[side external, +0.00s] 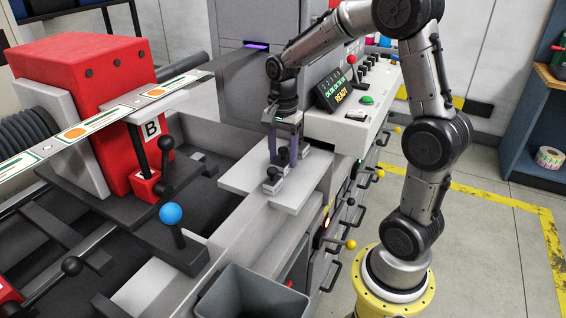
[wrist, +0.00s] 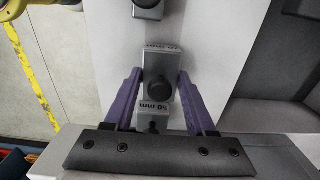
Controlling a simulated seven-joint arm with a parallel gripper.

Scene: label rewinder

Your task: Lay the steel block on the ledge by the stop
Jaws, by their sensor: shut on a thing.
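My gripper (side external: 283,157) points down over the pale grey ledge (side external: 237,178) in the side external view. Whether the held block touches the ledge I cannot tell. A second block with a black knob (side external: 272,185) sits nearer the ledge's front; it also shows at the top of the wrist view (wrist: 148,12). I cannot pick out the stop.
Another black knob (side external: 303,143) shows beside the fingers. A blue-knobbed lever (side external: 171,214) and a red unit marked B (side external: 75,65) stand to the left. A grey bin (side external: 250,295) is below the ledge. A panel reading READY (side external: 335,90) stands behind.

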